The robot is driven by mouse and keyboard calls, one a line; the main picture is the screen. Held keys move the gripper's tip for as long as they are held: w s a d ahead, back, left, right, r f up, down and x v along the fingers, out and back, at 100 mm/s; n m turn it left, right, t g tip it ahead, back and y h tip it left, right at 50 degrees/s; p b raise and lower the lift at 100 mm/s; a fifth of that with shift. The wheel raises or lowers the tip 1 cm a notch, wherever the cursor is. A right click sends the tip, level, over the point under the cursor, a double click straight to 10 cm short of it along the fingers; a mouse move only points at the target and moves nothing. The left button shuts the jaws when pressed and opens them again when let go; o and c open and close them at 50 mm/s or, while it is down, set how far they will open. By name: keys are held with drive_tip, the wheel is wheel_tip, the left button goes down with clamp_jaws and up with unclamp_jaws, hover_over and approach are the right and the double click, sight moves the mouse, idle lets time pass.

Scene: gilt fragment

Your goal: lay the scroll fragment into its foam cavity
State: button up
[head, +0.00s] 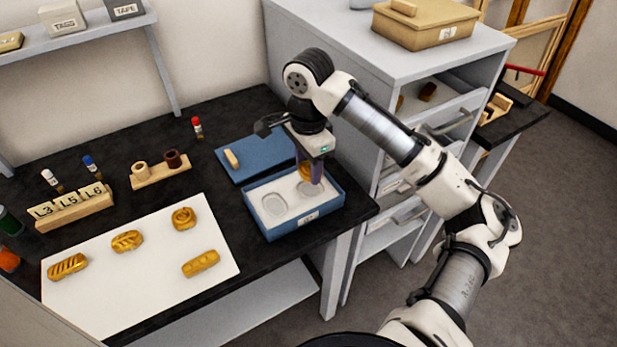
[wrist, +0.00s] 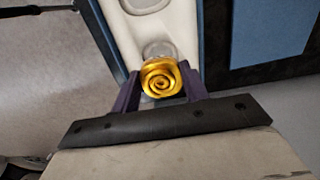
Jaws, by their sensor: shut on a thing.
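The gold scroll fragment (wrist: 161,78) has a spiral face and sits between the two fingers of my gripper (wrist: 160,88) in the wrist view. My gripper (head: 311,172) is shut on it. In the head view the fragment (head: 305,171) is partly hidden by the fingers. It is held above the right part of a blue box (head: 273,230) lined with white foam (head: 288,212). The foam has a rounded cavity at the left (head: 273,204) and another at the right (head: 310,190), below my gripper. I cannot tell whether the fragment touches the foam.
The blue lid (head: 228,173) lies behind the box with a small tan piece on it. Several gold fragments (head: 183,218) lie on a white sheet (head: 150,285) at the left. A grey drawer cabinet (head: 345,75) stands close on the right. Labelled blocks (head: 72,208) stand at the far left.

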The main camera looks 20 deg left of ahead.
sight(308, 193)
wheel_tip(308, 193, down, 5)
drive_tip(key=shift+r, duration=0.2)
drive_tip(key=shift+f, duration=0.15)
drive_tip(key=shift+s+f, duration=0.15)
drive_tip(key=shift+f, duration=0.15)
drive_tip(key=shift+s+f, duration=0.1)
drive_tip(key=shift+f, duration=0.2)
drive_tip(key=o, duration=1)
drive_tip(key=shift+f, duration=0.1)
drive_tip(key=shift+d, duration=0.1)
drive_tip(key=r, duration=0.9)
drive_tip(key=r+b, duration=0.1)
drive_tip(key=r, duration=0.3)
drive_tip(key=shift+w+r, duration=0.25)
drive_tip(key=shift+w, duration=0.05)
